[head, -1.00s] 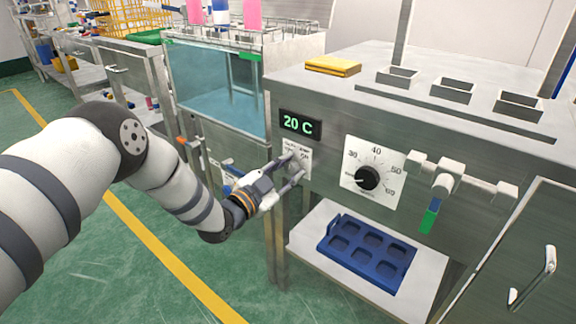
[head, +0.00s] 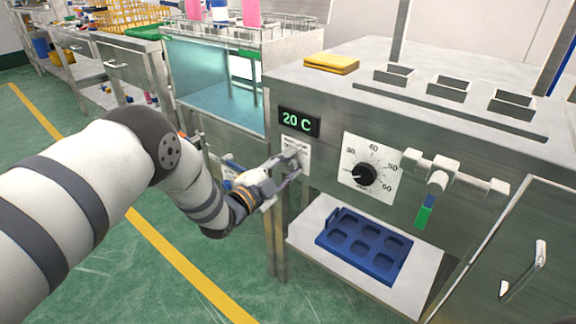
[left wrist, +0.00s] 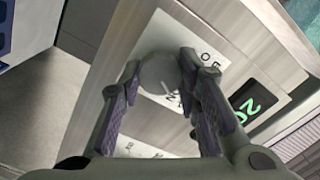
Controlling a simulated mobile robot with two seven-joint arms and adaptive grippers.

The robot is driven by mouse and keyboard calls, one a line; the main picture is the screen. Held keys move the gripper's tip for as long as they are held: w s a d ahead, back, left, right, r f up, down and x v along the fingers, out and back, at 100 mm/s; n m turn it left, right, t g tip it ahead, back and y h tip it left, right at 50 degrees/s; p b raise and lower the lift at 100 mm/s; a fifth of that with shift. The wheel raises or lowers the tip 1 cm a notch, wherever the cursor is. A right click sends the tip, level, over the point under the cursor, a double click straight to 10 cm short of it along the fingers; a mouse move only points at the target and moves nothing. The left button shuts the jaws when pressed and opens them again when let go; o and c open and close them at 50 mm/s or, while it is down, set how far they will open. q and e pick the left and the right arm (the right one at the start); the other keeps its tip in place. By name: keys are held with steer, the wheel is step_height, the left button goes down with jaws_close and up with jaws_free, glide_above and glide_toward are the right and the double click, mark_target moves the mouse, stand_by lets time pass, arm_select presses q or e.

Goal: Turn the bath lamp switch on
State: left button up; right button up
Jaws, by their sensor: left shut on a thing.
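The bath lamp switch is a round grey knob (left wrist: 160,73) on a white label plate (head: 297,150), below the green 20 C display (head: 299,122) on the steel bath's front. My left gripper (head: 291,164) is at the plate. In the left wrist view, its two fingers (left wrist: 160,78) are shut on the knob, one on each side. A pale line shows on the knob face. The fingers hide part of the plate's lettering. My right gripper is not in view.
A black temperature dial (head: 364,174) is right of the switch, then a valve handle (head: 438,183) with a green tip. A blue tray (head: 364,246) lies on the shelf below. A glass-walled tank (head: 215,85) stands to the left.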

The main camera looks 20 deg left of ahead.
arm_select(q)
steer(key=o, duration=1.2)
steer(key=v, duration=1.2)
